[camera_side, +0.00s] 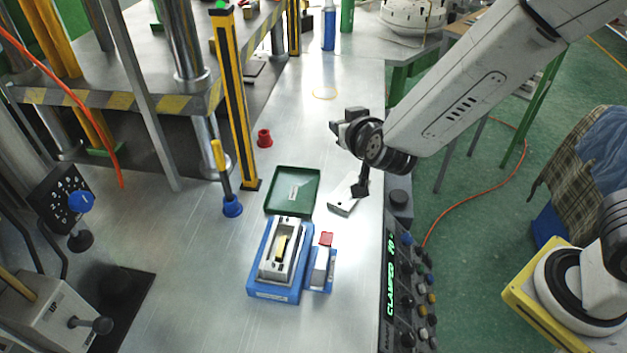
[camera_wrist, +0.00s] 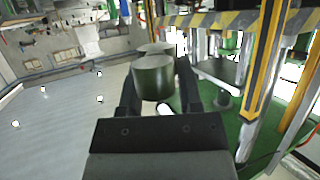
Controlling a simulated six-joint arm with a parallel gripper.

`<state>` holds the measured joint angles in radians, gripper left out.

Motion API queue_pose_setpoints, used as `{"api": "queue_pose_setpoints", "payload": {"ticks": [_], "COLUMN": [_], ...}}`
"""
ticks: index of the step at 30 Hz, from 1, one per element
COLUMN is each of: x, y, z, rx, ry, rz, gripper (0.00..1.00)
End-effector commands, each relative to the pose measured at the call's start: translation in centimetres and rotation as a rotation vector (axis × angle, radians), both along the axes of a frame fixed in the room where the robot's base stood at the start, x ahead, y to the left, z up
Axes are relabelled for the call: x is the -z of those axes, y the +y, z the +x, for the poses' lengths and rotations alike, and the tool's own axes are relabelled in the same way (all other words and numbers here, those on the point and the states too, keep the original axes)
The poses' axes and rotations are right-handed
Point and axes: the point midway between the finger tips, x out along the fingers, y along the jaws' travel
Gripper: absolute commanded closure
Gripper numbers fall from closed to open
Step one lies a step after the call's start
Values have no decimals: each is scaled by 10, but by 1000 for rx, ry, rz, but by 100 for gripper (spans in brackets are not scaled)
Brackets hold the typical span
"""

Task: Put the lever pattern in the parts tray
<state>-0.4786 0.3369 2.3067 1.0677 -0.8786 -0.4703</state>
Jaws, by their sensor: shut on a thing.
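The lever pattern appears to be the yellow piece (camera_side: 282,246) lying in the cavity of the open grey mould (camera_side: 268,268) on a blue base. The parts tray (camera_side: 271,208) is green, shallow and empty but for a label, just behind the mould. My gripper (camera_side: 361,189) points down to the right of the tray, its tip at a pale grey plate with holes (camera_side: 343,204). It looks shut on this plate. I cannot tell whether the plate touches the bench. In the wrist view, a dark rounded shape (camera_wrist: 152,80) shows between the fingers; I cannot tell what it is.
A small blue stand with a red-topped pale block (camera_side: 321,268) is right of the mould. A control panel (camera_side: 398,270) reading CLAMPED edges the bench. A yellow-black column (camera_side: 235,100), a blue holder (camera_side: 232,206) and a red cup (camera_side: 264,138) stand behind.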

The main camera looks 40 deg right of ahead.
Motion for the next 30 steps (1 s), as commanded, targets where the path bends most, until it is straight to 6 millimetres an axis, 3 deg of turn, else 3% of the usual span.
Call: {"api": "queue_pose_setpoints", "payload": {"ticks": [14, 30], "x": [1, 17], "y": [52, 105], "z": [-45, -143], "rx": [193, 422], "ry": [0, 1], "rz": [-2, -2], "gripper": [100, 100]}}
